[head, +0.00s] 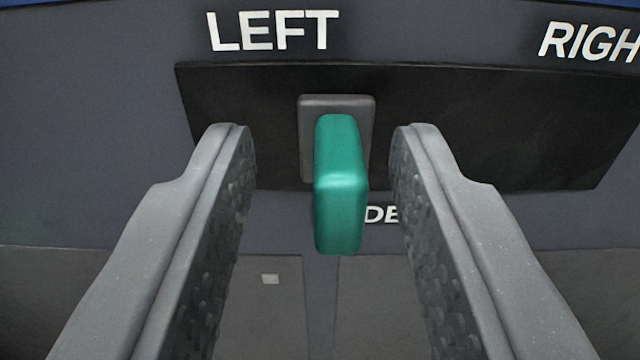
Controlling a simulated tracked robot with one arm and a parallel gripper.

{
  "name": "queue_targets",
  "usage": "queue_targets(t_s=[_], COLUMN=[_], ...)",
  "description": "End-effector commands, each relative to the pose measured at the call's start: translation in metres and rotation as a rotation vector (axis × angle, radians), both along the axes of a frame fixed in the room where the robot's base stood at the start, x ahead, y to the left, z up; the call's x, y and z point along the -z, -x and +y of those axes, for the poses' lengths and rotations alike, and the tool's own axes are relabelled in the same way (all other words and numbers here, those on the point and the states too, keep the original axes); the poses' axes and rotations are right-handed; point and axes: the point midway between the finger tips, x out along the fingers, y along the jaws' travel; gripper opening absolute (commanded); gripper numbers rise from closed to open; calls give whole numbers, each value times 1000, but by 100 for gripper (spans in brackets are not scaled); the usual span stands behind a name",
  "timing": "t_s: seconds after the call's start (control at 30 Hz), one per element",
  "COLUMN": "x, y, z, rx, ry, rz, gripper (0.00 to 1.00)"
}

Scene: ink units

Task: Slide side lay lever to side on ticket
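The side lay lever is a green handle (341,190) on a grey square base (308,140). It sits in the left part of a black slot panel (490,125), under the white word LEFT (273,31). My gripper (322,150) is open, with one finger on each side of the green handle. A gap shows between the handle and each finger. No ticket is in view.
The word RIGHT (592,42), cut off by the picture edge, stands above the panel's right part. The panel is bare to the right of the lever. A partly hidden label ending in "DE" (381,214) is below. Lower grey panels (275,325) lie beneath.

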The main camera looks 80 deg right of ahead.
Motion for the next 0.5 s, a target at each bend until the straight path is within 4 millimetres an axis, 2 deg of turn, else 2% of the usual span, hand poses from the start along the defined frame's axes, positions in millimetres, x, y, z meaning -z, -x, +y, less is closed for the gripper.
queue_targets(t_s=[0.1,0.5], x=[-1,0], y=[1,6], z=[22,87], rx=[-4,-4], ry=[-2,-2], rz=[1,1], gripper=[35,35])
